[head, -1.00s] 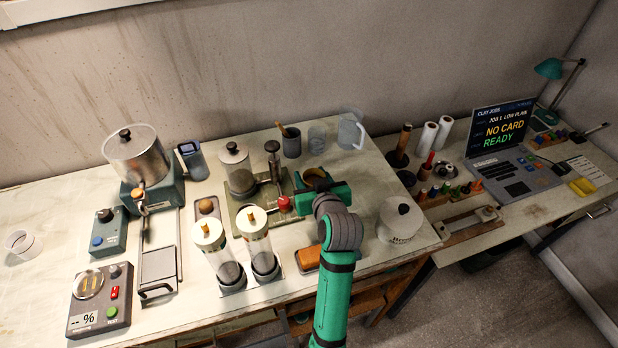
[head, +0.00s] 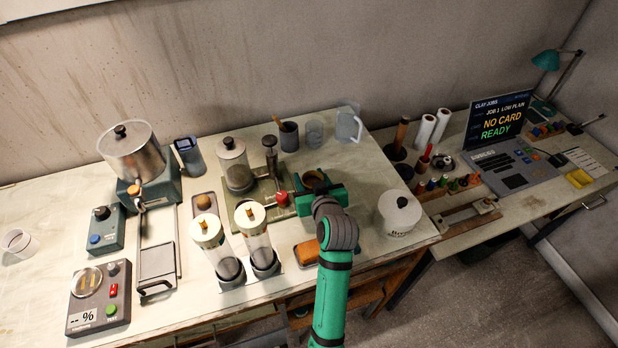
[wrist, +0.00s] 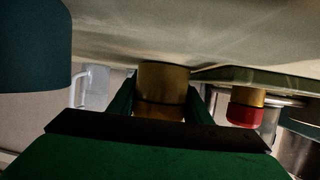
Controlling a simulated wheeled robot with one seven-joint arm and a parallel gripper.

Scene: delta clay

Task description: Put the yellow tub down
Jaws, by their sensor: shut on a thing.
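The yellow tub (head: 315,178) is in the jaws of my gripper (head: 318,190) in the head view, over the right part of the bench. Its dark open mouth faces up, and the arm partly hides its body. In the wrist view, the tub (wrist: 163,80) sits between the two green fingers of my gripper (wrist: 160,103), which are shut on it. The bench surface (wrist: 150,30) shows right by the tub's base; I cannot tell whether they touch.
A press with a red knob (head: 281,198) stands just left of the gripper; the knob also shows in the wrist view (wrist: 244,115). A dark mug (head: 289,141) and a clear jug (head: 348,126) stand behind. A white lidded pot (head: 398,214) is at right, with bare bench between.

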